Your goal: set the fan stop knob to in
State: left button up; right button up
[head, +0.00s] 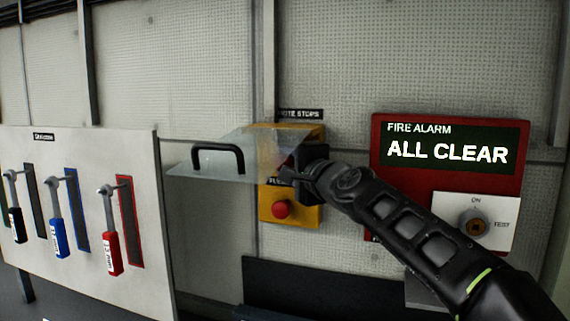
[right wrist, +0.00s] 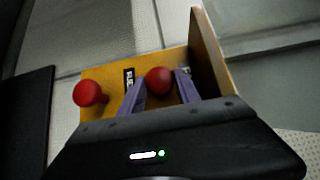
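A yellow stop box (head: 305,213) is on the wall under a "...OTE STOPS" label; it also shows in the right wrist view (right wrist: 108,75). It has two red knobs. The lower one (head: 281,209) is clear of my gripper and also shows in the right wrist view (right wrist: 88,93). The upper knob, taken as the fan stop knob (right wrist: 159,80), is hidden in the head view. My right gripper (head: 290,172) is at it, with its purple fingers (right wrist: 160,78) close against both sides; it looks shut on it. My left gripper is not in view.
A clear cover (head: 190,162) with a black handle (head: 218,148) stands out to the left of the box. A red fire alarm panel (head: 381,135) reading ALL CLEAR is at the right, with a knob plate (head: 450,208). A tool board (head: 90,150) with several hanging tools is at the left.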

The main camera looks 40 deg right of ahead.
jog(key=o, duration=0.4)
jog(key=shift+w+d, duration=0.1)
jog(key=s, duration=0.2)
jog(key=s+a+b, duration=0.1)
jog(key=s, duration=0.2)
jog(key=s+b, duration=0.1)
jog(key=s, duration=0.1)
jog(key=shift+s+a, duration=0.25)
jog(key=shift+s, duration=0.15)
